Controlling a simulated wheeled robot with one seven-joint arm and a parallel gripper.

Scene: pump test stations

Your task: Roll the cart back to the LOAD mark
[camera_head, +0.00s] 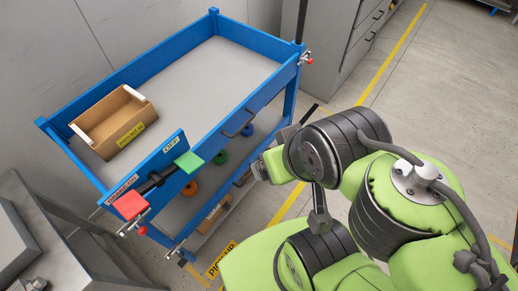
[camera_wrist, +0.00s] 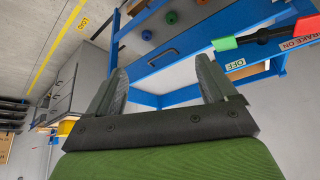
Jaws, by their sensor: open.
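The blue cart (camera_head: 262,98) with a grey top deck stands left of my arm in the head view. A dark bar handle (camera_head: 240,123) is on its near side; the wrist view shows the handle (camera_wrist: 163,57) between my fingertips in the picture. My gripper (camera_wrist: 161,66) is open and empty, apparently short of the handle. In the head view my gripper is partly hidden by my arm. The brake bar has a red end (camera_head: 130,205) by "BRAKE ON" and a green end (camera_head: 188,162) by "OFF"; I cannot tell which is pressed.
An open cardboard box (camera_head: 112,122) sits on the top deck, and coloured round parts are on the lower shelf. A yellow floor label (camera_head: 221,262) reads "PICK UP". Grey cabinets (camera_head: 350,40) stand behind, and a grey bench (camera_head: 60,250) is close at the lower left.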

